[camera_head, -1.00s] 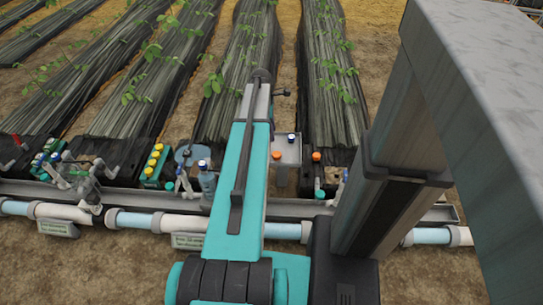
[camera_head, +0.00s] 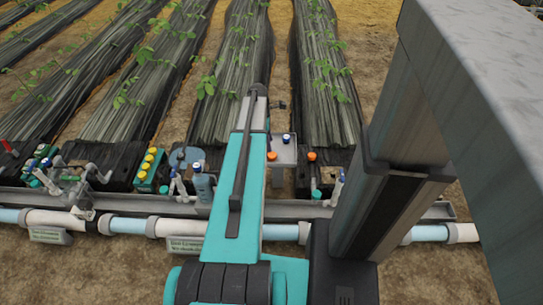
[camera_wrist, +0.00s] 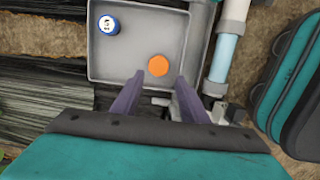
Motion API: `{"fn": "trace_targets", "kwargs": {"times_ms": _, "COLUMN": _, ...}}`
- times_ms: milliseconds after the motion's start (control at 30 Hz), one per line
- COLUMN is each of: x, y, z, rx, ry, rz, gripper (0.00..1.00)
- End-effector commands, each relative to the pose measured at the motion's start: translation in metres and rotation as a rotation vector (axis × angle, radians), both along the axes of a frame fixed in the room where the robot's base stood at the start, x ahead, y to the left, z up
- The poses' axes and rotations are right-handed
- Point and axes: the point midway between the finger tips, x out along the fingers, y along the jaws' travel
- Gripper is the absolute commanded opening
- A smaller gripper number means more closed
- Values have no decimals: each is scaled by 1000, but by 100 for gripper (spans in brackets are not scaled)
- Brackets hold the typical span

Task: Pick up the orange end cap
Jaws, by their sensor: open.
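The orange end cap (camera_wrist: 158,65) is a round orange disc seen from above in the wrist view. It lies in a shallow grey tray (camera_wrist: 120,70), near the tray's right front part. A blue cap with a white top (camera_wrist: 109,25) is in the same tray, towards the back left. My gripper (camera_wrist: 160,77) is open and empty, its two purple-grey fingers reaching towards either side of the orange cap; their height above it is unclear. In the head view the orange cap (camera_head: 272,156) shows just right of my arm, on the tray (camera_head: 290,153).
Another orange cap (camera_head: 311,156) stands right of the tray. Blue bottles (camera_head: 203,182) and a rack of yellow caps (camera_head: 150,168) stand left of my arm. A pipe (camera_wrist: 226,50) runs along the tray's right side. Pipes and a grey channel cross in front.

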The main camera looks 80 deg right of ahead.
Motion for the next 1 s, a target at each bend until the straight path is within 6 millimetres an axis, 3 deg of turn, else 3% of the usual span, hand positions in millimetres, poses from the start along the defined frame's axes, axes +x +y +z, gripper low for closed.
{"fn": "trace_targets", "kwargs": {"times_ms": 200, "x": -3, "y": -1, "z": -21, "rx": 1, "ry": 0, "rz": 1, "gripper": 40}}
{"fn": "trace_targets", "kwargs": {"times_ms": 667, "x": -3, "y": -1, "z": -25, "rx": 0, "ry": 0, "rz": 1, "gripper": 40}}
{"fn": "trace_targets", "kwargs": {"times_ms": 1000, "x": -7, "y": -4, "z": -61, "rx": 1, "ry": 0, "rz": 2, "gripper": 40}}
